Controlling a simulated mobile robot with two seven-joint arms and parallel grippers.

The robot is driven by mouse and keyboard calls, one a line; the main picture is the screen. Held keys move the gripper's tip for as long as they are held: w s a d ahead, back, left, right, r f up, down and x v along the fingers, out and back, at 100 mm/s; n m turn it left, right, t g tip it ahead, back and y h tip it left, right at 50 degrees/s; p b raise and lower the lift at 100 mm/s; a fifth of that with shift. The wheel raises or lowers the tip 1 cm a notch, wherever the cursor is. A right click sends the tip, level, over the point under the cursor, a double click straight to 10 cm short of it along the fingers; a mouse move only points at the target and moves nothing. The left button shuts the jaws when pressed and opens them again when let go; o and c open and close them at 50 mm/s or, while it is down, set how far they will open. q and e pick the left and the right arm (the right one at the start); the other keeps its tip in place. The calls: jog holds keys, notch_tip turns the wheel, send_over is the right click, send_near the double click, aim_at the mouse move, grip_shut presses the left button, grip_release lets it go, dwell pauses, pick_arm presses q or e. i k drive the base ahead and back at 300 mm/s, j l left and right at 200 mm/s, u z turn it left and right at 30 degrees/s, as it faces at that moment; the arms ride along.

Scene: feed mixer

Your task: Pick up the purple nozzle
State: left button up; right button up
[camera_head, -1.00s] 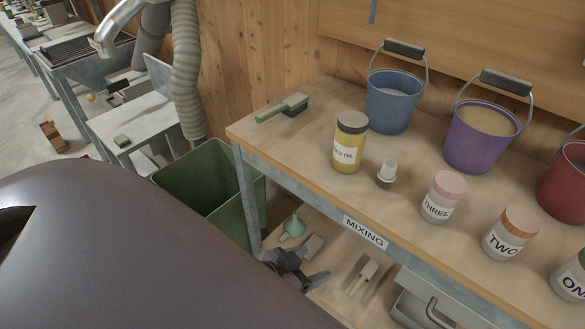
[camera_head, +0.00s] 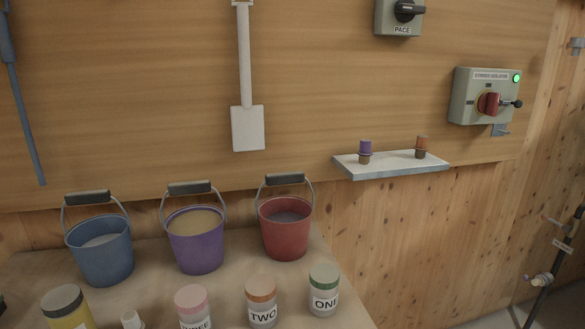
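The purple nozzle (camera_head: 365,147) stands upright on a small wall shelf (camera_head: 392,170), at the shelf's left part. It has a purple top over a brownish lower part. A similar orange-topped nozzle (camera_head: 421,146) stands on the same shelf to its right, apart from it. Neither of my grippers shows in the current head view, so nothing is seen touching the purple nozzle.
Blue (camera_head: 101,250), purple (camera_head: 196,243) and red (camera_head: 286,231) buckets stand on the bench, with labelled jars such as ONE (camera_head: 323,291) in front. A switch box (camera_head: 484,97) is right of the shelf. The wall directly below the shelf is clear.

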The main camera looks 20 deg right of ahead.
aim_at(364, 152)
jog(key=z, duration=2.1)
jog(key=i+l, duration=0.1)
jog(key=i, duration=0.35)
jog(key=i+l, duration=0.15)
jog(key=i, duration=0.3)
jog(key=i+l+u, duration=0.1)
jog(key=i, duration=0.35)
jog(key=i+l, duration=0.2)
jog(key=i, duration=0.25)
